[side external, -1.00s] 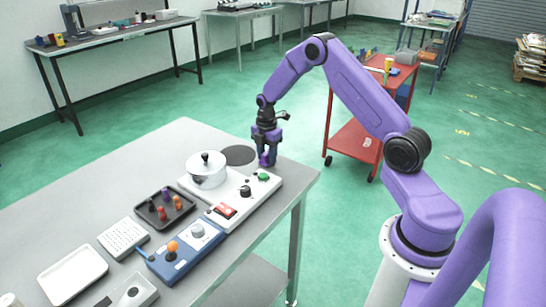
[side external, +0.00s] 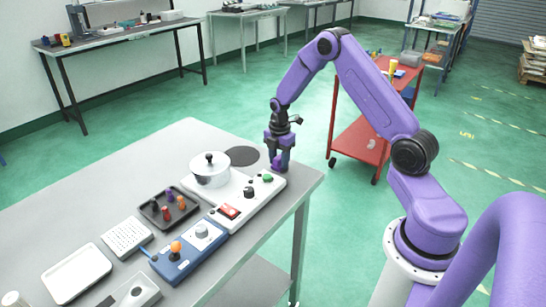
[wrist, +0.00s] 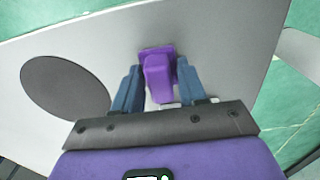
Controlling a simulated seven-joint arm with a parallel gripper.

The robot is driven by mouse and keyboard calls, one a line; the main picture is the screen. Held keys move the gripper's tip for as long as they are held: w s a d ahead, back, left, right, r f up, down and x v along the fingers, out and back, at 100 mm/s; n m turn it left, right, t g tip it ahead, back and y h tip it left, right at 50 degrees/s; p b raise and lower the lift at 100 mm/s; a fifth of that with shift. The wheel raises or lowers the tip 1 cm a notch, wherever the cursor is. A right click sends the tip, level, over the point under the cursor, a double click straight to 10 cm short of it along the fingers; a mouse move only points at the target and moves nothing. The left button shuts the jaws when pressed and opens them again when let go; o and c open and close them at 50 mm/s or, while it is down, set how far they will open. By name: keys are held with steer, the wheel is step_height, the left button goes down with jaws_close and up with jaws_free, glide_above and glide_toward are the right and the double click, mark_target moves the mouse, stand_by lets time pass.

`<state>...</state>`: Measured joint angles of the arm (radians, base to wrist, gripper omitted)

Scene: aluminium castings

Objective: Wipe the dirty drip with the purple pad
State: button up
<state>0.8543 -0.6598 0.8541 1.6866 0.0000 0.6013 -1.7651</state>
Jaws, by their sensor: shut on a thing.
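The purple pad (wrist: 158,75) is a small block with a wider foot. In the wrist view it sits between the two blue fingers of my gripper (wrist: 159,66), which is shut on it. In the side view my gripper (side external: 279,163) points down near the table's far right corner, with the pad (side external: 278,168) low at the fingertips. I cannot tell whether the pad touches the table. I cannot make out the dirty drip in either view.
A dark round disc (side external: 242,156) lies flat left of my gripper. A white panel (side external: 262,198) with knobs and a silver pot (side external: 210,170) stands close in front. A dark tray of pegs (side external: 168,208) and a blue box (side external: 190,252) are nearer. The table's edge is close on the right.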

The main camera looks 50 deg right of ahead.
steer(key=shift+s, duration=0.85)
step_height(320, 180, up, 8)
steer(key=shift+f, duration=0.1)
stand_by(0.6)
